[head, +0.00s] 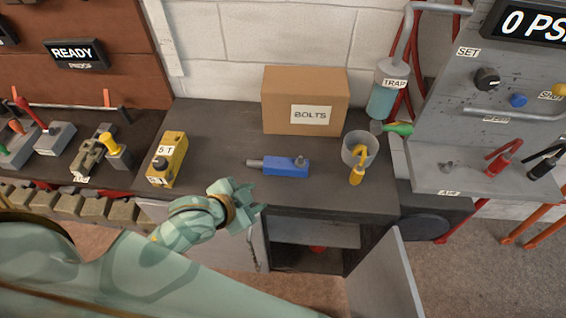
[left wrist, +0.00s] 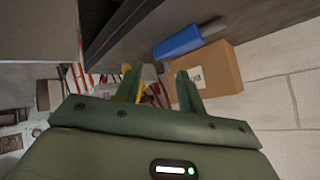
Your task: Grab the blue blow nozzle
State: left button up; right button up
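My left gripper (head: 249,198) is by the bench's front edge, below and left of the nozzle in the head view. Its two fingers stand apart with nothing between them in the left wrist view (left wrist: 160,82). My right gripper is not in view.
A cardboard box marked BOLTS (head: 284,105) stands behind the nozzle. A grey cup (head: 369,143) with a yellow-handled tool (head: 357,175) is to its right. A yellow box (head: 167,160) stands left. The bench (head: 215,135) is clear around the nozzle. An open cabinet door (head: 388,280) hangs below.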

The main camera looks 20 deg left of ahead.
pick_arm(q)
jog(key=w+d+h, duration=0.1)
jog(key=w+h, duration=0.2)
jog(key=n+t+h, duration=0.1)
jog(key=n+t, duration=0.2)
send_near(299, 161)
jog(key=b+x, duration=0.1)
jog(key=x, duration=0.1)
jog(key=b+x, duration=0.1)
jog(key=x, duration=0.2)
jog(key=shift+w+a+r, duration=0.15)
jog(key=shift+w, duration=0.15)
jog(key=b+x, duration=0.1)
jog(key=x, duration=0.1)
jog(key=b+x, duration=0.1)
jog(key=x, duration=0.2)
jog(key=shift+s+f, duration=0.15)
jog(key=shift+f, duration=0.1)
jog(key=shift+w+d+f, duration=0.1)
jog(key=shift+w+d, duration=0.2)
jog(key=shift+w, duration=0.05)
jog(key=shift+s, duration=0.1)
jog(key=shift+c, duration=0.6)
grip_shut()
